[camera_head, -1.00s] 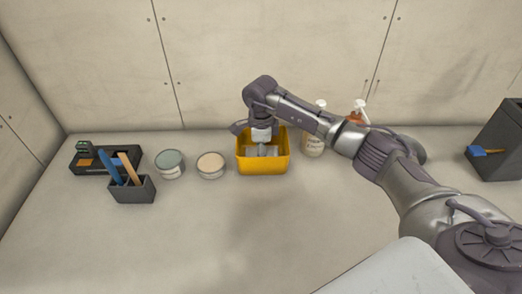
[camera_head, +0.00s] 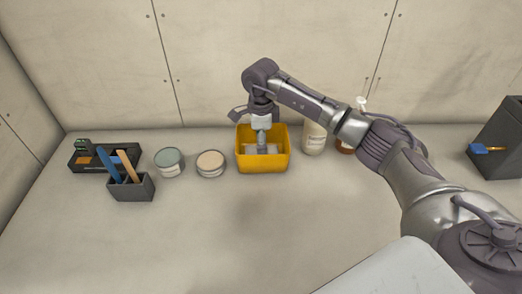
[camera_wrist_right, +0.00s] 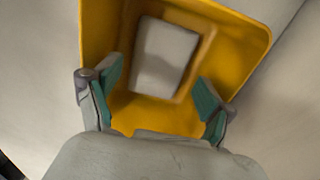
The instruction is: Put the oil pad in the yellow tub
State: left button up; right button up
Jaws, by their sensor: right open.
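The yellow tub (camera_head: 263,166) stands on the counter near the back wall, in the middle of the head view. It also fills much of the right wrist view (camera_wrist_right: 237,45). A flat light-grey pad, which looks like the oil pad (camera_wrist_right: 165,57), lies inside the tub on its floor; it shows partly in the head view (camera_head: 272,149). My right gripper (camera_wrist_right: 152,98) is open above the tub, its two green-lined fingers spread with nothing between them. In the head view the right gripper (camera_head: 262,139) points down over the tub. My left gripper is not in view.
Two round tins (camera_head: 169,162) (camera_head: 211,163) stand left of the tub. Further left are a dark tool holder (camera_head: 131,189) and a black tray (camera_head: 88,160). Bottles (camera_head: 314,139) stand close right of the tub. A dark bin (camera_head: 500,145) is far right. The front counter is clear.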

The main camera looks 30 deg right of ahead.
notch_tip(320, 180, up, 8)
jog(key=b, duration=0.1)
jog(key=shift+r, duration=0.25)
